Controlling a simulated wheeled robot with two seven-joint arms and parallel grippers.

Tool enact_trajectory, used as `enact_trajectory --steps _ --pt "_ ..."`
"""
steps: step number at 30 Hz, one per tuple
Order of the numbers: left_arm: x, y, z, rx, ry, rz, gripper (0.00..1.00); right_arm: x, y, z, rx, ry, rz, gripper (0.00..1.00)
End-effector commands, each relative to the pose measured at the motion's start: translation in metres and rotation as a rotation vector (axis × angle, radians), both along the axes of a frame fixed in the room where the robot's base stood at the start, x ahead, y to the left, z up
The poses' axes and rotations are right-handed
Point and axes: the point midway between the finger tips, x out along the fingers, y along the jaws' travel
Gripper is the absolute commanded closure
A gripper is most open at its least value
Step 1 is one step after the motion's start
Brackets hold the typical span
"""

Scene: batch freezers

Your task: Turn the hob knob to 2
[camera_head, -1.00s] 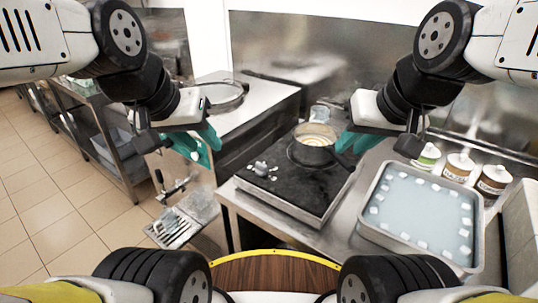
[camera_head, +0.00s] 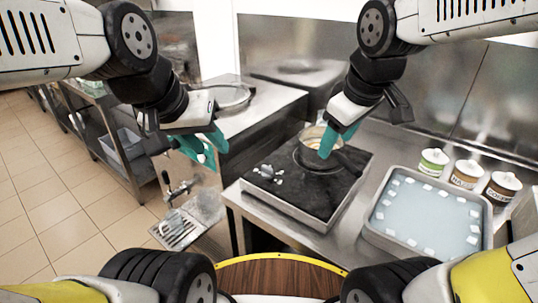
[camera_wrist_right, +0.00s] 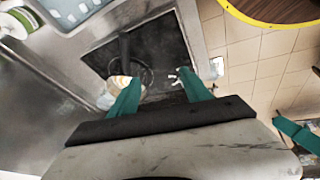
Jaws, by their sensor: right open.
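The hob (camera_head: 310,195) is a black slab on a metal base. A small pale grey knob (camera_head: 264,171) is at its left side, with white marks around it; its setting is too small to read. In the right wrist view, white marks show on the hob (camera_wrist_right: 177,76) beside a fingertip. My right gripper (camera_head: 334,142) has teal fingers and is open and empty, above the pan area, right of the knob in the head view. My left gripper (camera_head: 207,147) is open and empty, left of the hob and apart from it.
A metal tray (camera_head: 377,234) with white cubes stands on the right. Several labelled jars (camera_head: 466,175) are behind it. A tap and drain (camera_head: 178,228) are at lower left.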

Motion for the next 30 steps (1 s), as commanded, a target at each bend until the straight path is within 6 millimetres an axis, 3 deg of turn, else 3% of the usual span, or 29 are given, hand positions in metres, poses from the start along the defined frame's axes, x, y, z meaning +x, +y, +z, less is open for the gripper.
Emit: enact_trajectory --steps 9,16,22,30 --pt "0.0 0.0 0.0 0.0 0.0 0.0 0.64 0.068 0.08 -0.043 -0.458 0.067 0.849 0.44" --pt "0.0 0.0 0.0 0.0 0.0 0.0 0.64 0.098 0.144 -0.083 -0.73 0.112 1.389 0.44" --pt "0.0 0.0 0.0 0.0 0.0 0.0 0.64 0.106 0.171 -0.101 -0.841 0.133 1.613 0.44" --pt "0.0 0.0 0.0 0.0 0.0 0.0 0.64 0.115 0.168 -0.128 -0.854 0.14 1.64 0.44"
